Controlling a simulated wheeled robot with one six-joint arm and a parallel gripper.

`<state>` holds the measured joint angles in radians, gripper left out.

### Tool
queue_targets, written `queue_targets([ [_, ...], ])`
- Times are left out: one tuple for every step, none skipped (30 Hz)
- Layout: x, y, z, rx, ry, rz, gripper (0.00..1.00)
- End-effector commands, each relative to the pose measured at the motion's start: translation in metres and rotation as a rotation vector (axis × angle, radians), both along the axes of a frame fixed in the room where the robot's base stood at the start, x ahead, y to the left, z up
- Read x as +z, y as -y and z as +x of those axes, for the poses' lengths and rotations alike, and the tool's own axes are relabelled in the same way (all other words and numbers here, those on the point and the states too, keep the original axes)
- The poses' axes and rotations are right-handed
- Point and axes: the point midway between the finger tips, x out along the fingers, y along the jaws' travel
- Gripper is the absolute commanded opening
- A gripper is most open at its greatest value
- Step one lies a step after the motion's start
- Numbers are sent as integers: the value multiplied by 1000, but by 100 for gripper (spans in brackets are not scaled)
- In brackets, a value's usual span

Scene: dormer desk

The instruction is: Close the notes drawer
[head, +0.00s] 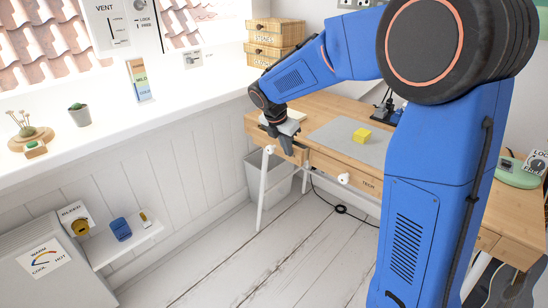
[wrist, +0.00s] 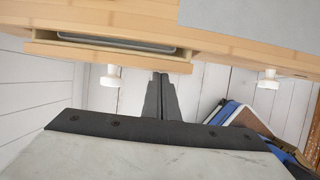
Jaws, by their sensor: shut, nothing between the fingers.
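The wooden desk (head: 322,108) has a left drawer (head: 299,155) that stands partly open, with a white round knob (head: 270,149). Its label does not show, so I cannot read that it is the notes drawer. The wrist view shows the open drawer (wrist: 110,60) sticking out from the desk edge, with a dark grey flat thing (wrist: 115,40) inside and its knob (wrist: 110,76) below. My gripper (head: 288,150) is shut and empty at the drawer front. In the wrist view my fingertips (wrist: 160,76) are near the drawer's right end, right of the knob; contact cannot be told.
The drawer marked TECH (head: 352,176) beside it looks shut; its knob (head: 343,178) sticks out. A yellow block (head: 362,135) lies on the grey mat (head: 345,143). A pale bin (head: 258,178) stands under the desk's left end.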

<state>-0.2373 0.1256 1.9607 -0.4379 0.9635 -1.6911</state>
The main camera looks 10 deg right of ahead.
Motion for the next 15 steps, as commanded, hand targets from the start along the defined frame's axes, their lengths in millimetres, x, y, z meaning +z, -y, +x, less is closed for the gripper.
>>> queue_targets([
  [0,8,5,-3,0,0,0],
  [0,12,7,-2,0,0,0],
  [0,16,10,-3,0,0,0],
  [0,19,12,-3,0,0,0],
  [0,21,14,-2,0,0,0],
  [0,24,16,-1,0,0,0],
  [0,26,17,-1,0,0,0],
  [0,28,19,-1,0,0,0],
  [0,30,20,-1,0,0,0],
  [0,31,21,-1,0,0,0],
  [0,32,21,-1,0,0,0],
  [0,33,22,-1,0,0,0],
  [0,33,23,0,0,0,0],
  [0,34,23,0,1,-1,0],
  [0,35,24,0,2,-1,0],
])
